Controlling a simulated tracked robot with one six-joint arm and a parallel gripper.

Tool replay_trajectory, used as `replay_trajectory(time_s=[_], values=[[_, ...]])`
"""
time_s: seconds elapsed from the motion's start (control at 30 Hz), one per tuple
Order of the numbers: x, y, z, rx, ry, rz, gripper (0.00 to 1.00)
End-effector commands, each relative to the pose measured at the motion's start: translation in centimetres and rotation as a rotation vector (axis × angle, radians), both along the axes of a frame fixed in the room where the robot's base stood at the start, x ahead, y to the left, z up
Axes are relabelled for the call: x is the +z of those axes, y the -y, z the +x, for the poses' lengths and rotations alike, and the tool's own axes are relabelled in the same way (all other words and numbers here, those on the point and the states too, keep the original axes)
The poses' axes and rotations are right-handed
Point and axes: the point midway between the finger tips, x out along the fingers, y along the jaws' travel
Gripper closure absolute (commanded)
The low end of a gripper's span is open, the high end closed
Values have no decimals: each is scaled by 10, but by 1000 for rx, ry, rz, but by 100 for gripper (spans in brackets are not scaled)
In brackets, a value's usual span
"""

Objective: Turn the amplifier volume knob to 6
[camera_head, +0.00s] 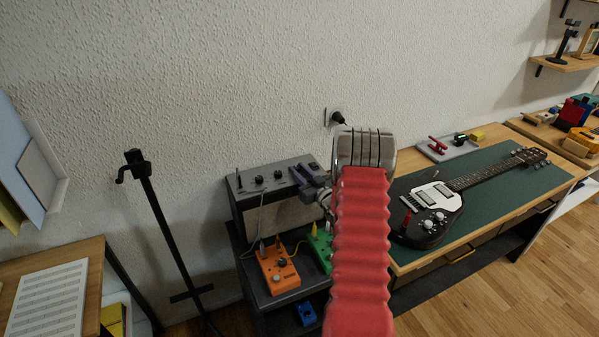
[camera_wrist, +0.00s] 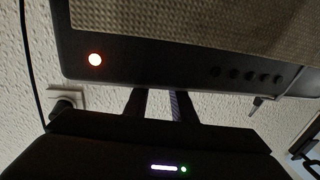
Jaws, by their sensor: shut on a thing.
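The grey amplifier (camera_head: 275,208) stands on a dark shelf left of my arm, with small dark knobs on its top panel. In the wrist view the amplifier (camera_wrist: 150,63) appears upside down, with a glowing red-orange light and a row of dark knobs. My gripper (camera_head: 302,176) is at the right end of its panel. In the wrist view the two dark fingers of my gripper (camera_wrist: 160,95) reach the panel edge and are shut on a knob there. The fingers and the dark panel hide that knob, so its setting cannot be read.
An orange pedal (camera_head: 279,270) and a green pedal (camera_head: 321,248) with cables sit in front of the amplifier. A black stand (camera_head: 165,235) is at the left. A guitar (camera_head: 428,205) lies on the green mat (camera_head: 500,204) to the right. A wall socket (camera_head: 334,115) is behind.

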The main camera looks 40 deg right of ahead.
Motion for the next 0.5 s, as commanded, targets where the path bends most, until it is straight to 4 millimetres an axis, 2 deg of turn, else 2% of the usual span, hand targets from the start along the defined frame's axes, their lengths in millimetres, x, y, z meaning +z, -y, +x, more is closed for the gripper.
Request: replay_trajectory(time_s=[0.03,0.07,0.1,0.3,0.5], values=[[1,0,0,0,3,-1,99],[1,0,0,-1,3,-1,75],[1,0,0,-1,3,-1,72],[1,0,0,-1,1,0,59],[0,0,0,-1,1,0,59]])
